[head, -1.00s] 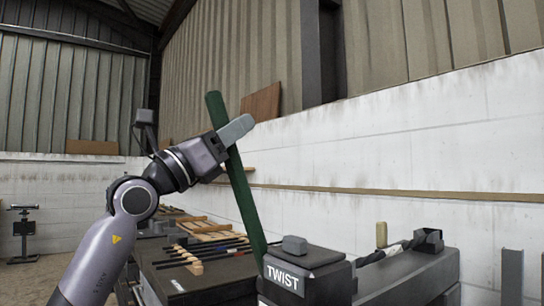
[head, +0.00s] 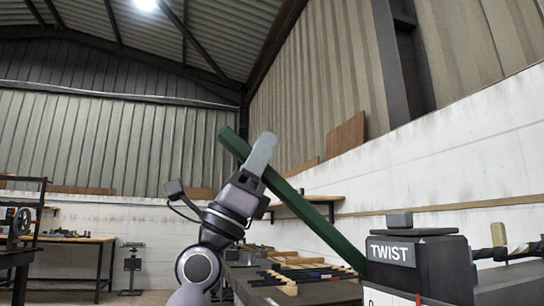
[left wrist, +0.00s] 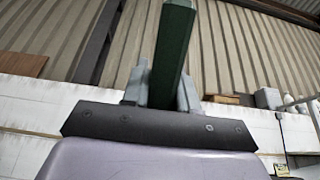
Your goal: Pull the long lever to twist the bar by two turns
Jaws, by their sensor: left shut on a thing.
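The long lever (head: 318,222) is a dark green straight bar. It leans up and to the left from behind the dark box marked TWIST (head: 420,262). My left gripper (head: 258,160) is shut on the lever near its upper end, with a short length sticking out beyond the fingers. In the left wrist view the lever (left wrist: 174,45) runs up between the two grey fingers. The dark bar (head: 515,251) shows only in part at the right edge, beside the TWIST box. My right gripper is not in view.
A bench with wooden strips and dark rods (head: 303,270) lies behind my left arm. A white block wall (head: 455,165) runs along the right. A workbench (head: 75,262) and a small stand (head: 132,265) are at the far left, with open floor between.

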